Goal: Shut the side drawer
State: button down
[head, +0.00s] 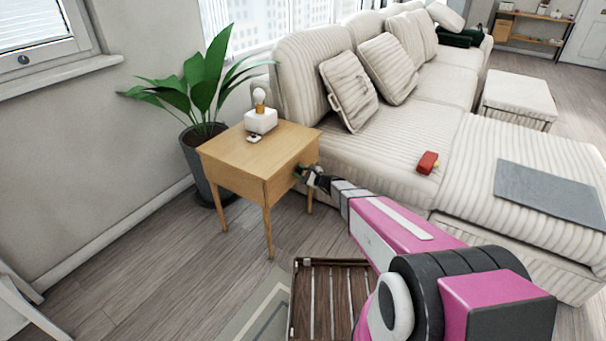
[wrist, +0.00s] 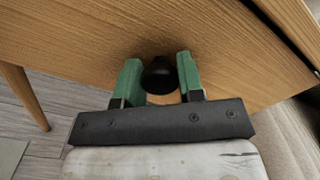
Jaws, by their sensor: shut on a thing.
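A light wooden side table (head: 250,155) with a drawer stands in the head view, left of the sofa. Its drawer front (head: 289,173) faces right, toward my arm; I cannot tell how far out the drawer is. My gripper (head: 303,172) is at this front. In the wrist view, the green fingers of my gripper (wrist: 160,77) are on either side of a round black knob (wrist: 160,72) on the wooden drawer front (wrist: 205,40) and are shut on it. In the head view the gripper hides the knob.
A white lamp (head: 260,118) stands on the table top. A potted plant (head: 195,95) is behind the table's left side. The striped sofa (head: 390,140) stands close on the right. A dark slatted wooden piece (head: 325,300) is on the floor below my arm.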

jog(key=c, duration=0.7)
grip_release()
jog(key=shift+w+a, duration=0.1)
jog(key=shift+a, duration=0.1)
jog(key=shift+c, duration=0.2)
jog(key=v, duration=1.1)
jog(key=shift+w, duration=0.1)
jog(key=shift+r, duration=0.15)
